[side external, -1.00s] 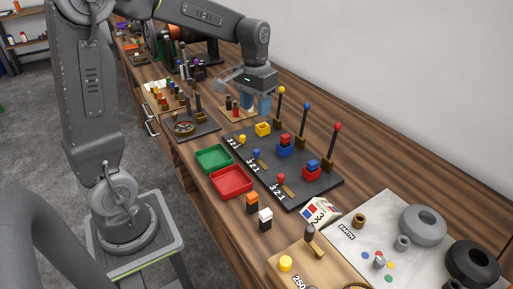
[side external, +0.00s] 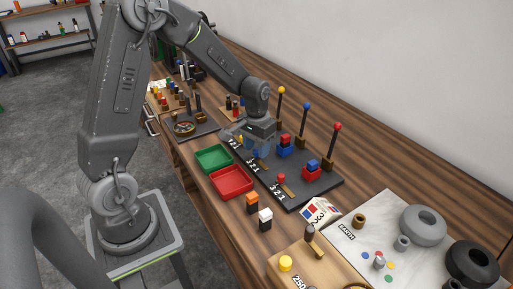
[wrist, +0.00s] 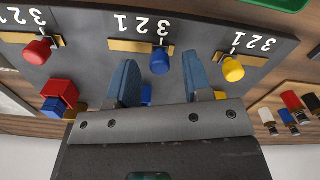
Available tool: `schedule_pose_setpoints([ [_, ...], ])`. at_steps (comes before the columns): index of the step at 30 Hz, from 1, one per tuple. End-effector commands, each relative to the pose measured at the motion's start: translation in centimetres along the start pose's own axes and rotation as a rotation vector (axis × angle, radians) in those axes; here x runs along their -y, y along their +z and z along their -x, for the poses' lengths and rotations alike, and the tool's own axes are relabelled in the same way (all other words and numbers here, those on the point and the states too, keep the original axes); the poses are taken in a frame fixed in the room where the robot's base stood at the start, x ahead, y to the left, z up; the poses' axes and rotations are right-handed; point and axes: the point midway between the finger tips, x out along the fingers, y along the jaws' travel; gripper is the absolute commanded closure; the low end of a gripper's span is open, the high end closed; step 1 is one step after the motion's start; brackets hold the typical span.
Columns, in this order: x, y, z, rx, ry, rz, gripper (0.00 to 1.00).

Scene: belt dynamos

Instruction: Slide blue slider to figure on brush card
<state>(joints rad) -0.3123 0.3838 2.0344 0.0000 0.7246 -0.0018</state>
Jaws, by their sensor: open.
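The blue slider (wrist: 160,62) is a round knob on a brass slot of the dark board (wrist: 85,60). In the wrist view it stands near the slot's right end, beside a row of the digits 1, 2 and 3. My gripper (wrist: 160,75) is open, with one blue finger to each side of the blue slider; contact cannot be told. In the side view my gripper (side external: 258,150) is low over the board and hides the blue slider. The card (side external: 320,211), white with red and blue patches and dark figures, lies right of the board; I cannot read it surely.
The red slider (wrist: 38,50) and yellow slider (wrist: 232,68) flank the blue one. Coloured blocks (side external: 284,148) and posts with coloured balls (side external: 305,125) stand at the board's back. Green (side external: 213,158) and red (side external: 232,182) trays lie in front.

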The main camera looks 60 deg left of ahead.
Motion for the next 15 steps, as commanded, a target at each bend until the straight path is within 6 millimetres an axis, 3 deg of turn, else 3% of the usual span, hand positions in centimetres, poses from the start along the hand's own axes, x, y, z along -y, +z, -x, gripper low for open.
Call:
schedule_pose_setpoints([
  [11,0.00,0.00,-0.63,-0.001,0.000,0.000,0.54],
  [15,0.00,-0.01,-0.61,-0.001,0.000,0.000,0.67],
])
